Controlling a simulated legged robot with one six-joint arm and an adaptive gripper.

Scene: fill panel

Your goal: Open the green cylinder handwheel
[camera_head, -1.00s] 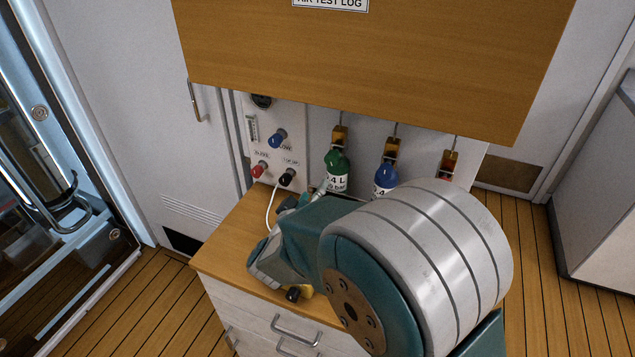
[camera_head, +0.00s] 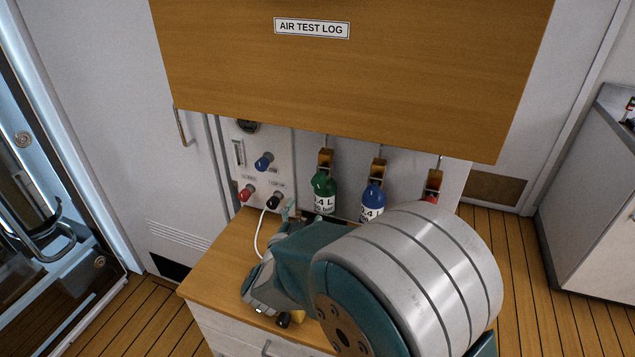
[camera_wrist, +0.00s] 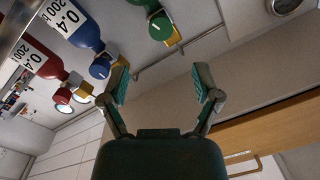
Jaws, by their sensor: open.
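The green cylinder (camera_head: 324,188) stands upright against the panel in the head view, under a brass valve fitting (camera_head: 325,160). Its round green handwheel (camera_wrist: 160,27) shows near the top of the wrist view, with a white mark on its face. My gripper (camera_wrist: 162,80) is open and empty; its two fingers are spread wide. In the wrist picture the handwheel lies above the gap between the fingertips, apart from them. In the head view my arm hides most of the gripper; only a fingertip shows left of the green cylinder.
A blue cylinder (camera_head: 373,198) stands right of the green one, then a red one (camera_wrist: 48,66), mostly hidden by my arm in the head view. Panel knobs (camera_head: 264,161) and a white hose (camera_head: 258,237) are at left. A wooden board (camera_head: 350,90) overhangs above; a cabinet top (camera_head: 215,267) lies below.

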